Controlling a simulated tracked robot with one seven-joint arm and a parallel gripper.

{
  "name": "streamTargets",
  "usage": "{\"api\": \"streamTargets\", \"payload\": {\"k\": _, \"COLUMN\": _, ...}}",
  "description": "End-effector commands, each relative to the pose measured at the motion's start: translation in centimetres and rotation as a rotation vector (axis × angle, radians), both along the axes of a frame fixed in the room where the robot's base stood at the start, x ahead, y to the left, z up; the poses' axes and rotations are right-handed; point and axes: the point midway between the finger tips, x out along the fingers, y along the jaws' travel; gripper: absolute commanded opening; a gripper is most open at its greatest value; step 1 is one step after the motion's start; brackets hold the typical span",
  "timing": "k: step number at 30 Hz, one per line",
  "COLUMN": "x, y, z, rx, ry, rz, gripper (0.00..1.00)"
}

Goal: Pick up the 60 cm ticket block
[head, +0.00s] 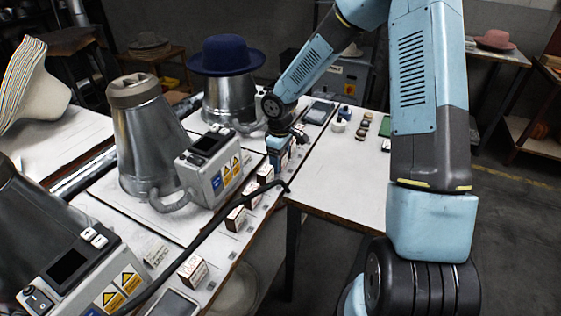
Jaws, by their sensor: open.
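Several small ticket blocks, white with reddish-brown sides, stand along the front edge of the press bench. One block (193,270) is nearest, another (236,218) stands farther along, and another (265,173) is close to my gripper. Their print is too small to read, so I cannot tell which is the 60 cm one. My gripper (284,147) is open and low over the far part of this row, beyond the block at the middle press. Its fingertips are small and partly hidden, and I cannot tell whether a block is between them.
Metal hat cones (146,145) and control boxes (210,168) stand left of the row. A navy hat (226,55) sits on the far cone. A black bar (215,228) crosses the bench front. The white side table (340,175) is mostly clear, with small items at its far end.

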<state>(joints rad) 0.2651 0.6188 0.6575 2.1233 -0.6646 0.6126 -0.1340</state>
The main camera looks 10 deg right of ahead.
Motion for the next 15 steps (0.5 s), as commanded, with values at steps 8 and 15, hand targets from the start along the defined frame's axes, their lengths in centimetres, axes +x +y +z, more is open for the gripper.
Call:
{"api": "streamTargets", "payload": {"k": 8, "x": 0.01, "y": -0.03, "z": -0.01, "rx": 0.0, "ry": 0.0, "rz": -0.001, "gripper": 0.65}}
{"api": "streamTargets", "payload": {"k": 15, "x": 0.03, "y": -0.04, "z": 0.0, "rx": 0.0, "ry": 0.0, "rz": -0.001, "gripper": 0.42}}
